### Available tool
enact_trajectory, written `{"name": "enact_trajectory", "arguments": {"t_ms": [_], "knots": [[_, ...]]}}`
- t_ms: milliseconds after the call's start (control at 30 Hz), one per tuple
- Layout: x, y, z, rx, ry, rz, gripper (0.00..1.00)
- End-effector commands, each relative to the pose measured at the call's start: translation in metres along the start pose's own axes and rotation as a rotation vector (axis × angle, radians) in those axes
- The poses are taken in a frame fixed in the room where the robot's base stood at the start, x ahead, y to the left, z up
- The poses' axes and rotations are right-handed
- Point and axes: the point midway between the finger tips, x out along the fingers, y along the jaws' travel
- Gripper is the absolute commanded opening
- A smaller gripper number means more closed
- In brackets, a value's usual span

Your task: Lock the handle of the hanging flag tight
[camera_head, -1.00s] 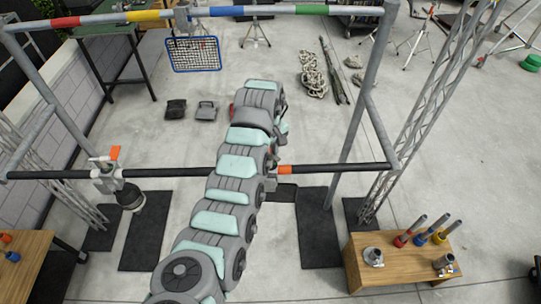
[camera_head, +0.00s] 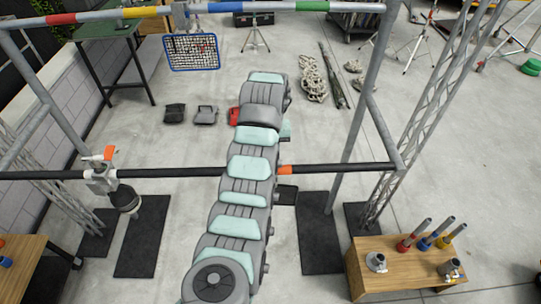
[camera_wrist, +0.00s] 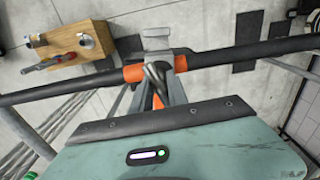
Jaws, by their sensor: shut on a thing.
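My gripper (camera_wrist: 155,84) is shut on a slim orange and grey handle (camera_wrist: 158,101) below the dark bar in the wrist view. A grey metal clamp (camera_wrist: 157,42) sits on the bar between two orange bands. In the head view my arm hides the gripper and this clamp; one orange band (camera_head: 284,170) shows just right of the arm. I cannot clearly make out a flag hanging from this clamp. A blue-framed mesh panel (camera_head: 193,68) hangs below the upper bar at the back.
The lower black bar (camera_head: 340,168) spans the frame. Another clamp with an orange handle (camera_head: 110,153) holds a lamp at left. A wooden box (camera_head: 400,272) with several coloured-base posts stands at lower right. A truss (camera_head: 425,110) rises behind it. Several dark mats lie on the floor.

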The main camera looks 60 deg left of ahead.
Motion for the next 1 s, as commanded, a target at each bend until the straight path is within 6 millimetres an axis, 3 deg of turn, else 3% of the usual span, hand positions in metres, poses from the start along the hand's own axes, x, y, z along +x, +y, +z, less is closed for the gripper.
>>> {"name": "enact_trajectory", "arguments": {"t_ms": [467,1000], "knots": [[-0.0009,0.0009,-0.0009,0.202,0.004,-0.011,0.00],[-0.0006,0.0025,-0.0005,0.715,0.004,-0.040,0.00]]}}
